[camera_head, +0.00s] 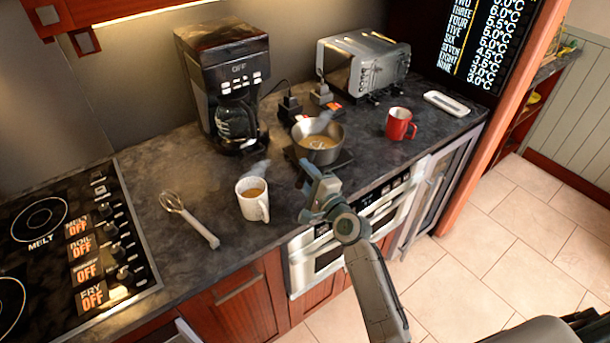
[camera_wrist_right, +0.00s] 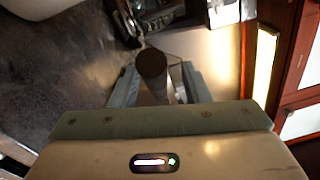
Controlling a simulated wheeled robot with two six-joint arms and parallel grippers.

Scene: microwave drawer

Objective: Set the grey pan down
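The grey pan (camera_head: 318,143) is upright near the front edge of the counter, with brown liquid inside. A dark flat square (camera_head: 340,161) shows beneath it; I cannot tell whether the pan touches it. My right gripper (camera_head: 315,184) is at the pan's near side. In the right wrist view, my right gripper (camera_wrist_right: 158,82) has its fingers on both sides of a dark round handle (camera_wrist_right: 152,66), which appears to be the pan's. The pan's bowl is not clear in that view. My left gripper is not in view.
A white mug (camera_head: 252,203) and a whisk (camera_head: 190,220) lie left of the pan. A coffee maker (camera_head: 222,75) and toaster (camera_head: 365,65) stand behind. A red mug (camera_head: 399,124) is to the right. A hob (camera_head: 75,240) is at far left.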

